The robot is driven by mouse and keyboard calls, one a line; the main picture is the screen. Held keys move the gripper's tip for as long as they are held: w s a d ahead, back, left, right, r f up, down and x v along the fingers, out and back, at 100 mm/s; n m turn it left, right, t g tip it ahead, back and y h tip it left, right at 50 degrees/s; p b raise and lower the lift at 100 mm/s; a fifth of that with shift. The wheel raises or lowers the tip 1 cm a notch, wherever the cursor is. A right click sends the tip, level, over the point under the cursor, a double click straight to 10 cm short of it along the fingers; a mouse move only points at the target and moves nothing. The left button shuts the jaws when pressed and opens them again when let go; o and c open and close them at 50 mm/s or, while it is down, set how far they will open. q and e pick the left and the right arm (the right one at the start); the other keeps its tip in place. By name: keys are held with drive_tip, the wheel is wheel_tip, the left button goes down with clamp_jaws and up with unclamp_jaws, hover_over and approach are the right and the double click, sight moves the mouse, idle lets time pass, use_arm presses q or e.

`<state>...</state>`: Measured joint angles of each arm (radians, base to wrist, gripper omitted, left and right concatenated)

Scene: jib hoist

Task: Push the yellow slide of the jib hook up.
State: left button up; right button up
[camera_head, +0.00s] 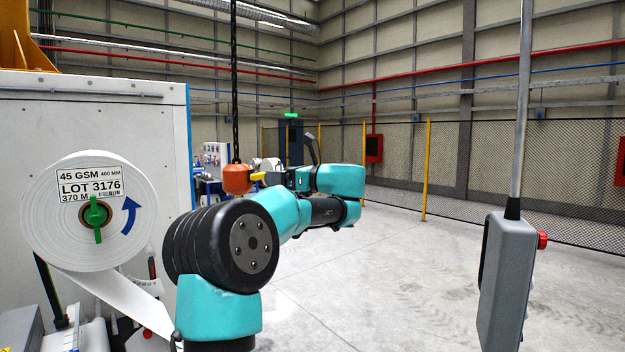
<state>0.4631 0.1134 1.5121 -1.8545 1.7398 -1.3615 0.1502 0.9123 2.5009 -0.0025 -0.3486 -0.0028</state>
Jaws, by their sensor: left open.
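The jib hook's orange body (237,178) hangs from a dark chain (234,90) left of the picture's middle. Its yellow slide (258,178) sticks out from the right side of the orange body. My left gripper (274,179) is open, just right of the yellow slide. Its fingers are small and partly hidden by my teal arm, so I cannot tell whether they touch the slide. The lower part of the hook is hidden behind my arm. My right gripper is not in view.
A white paper roll (65,225) with a label and a green knob sits on the machine (110,115) at left. A grey control box (507,280) with a red button hangs at right. Open floor (400,285) lies between, with mesh fencing behind.

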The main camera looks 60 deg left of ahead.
use_arm(q)
drive_tip(key=v, duration=0.9)
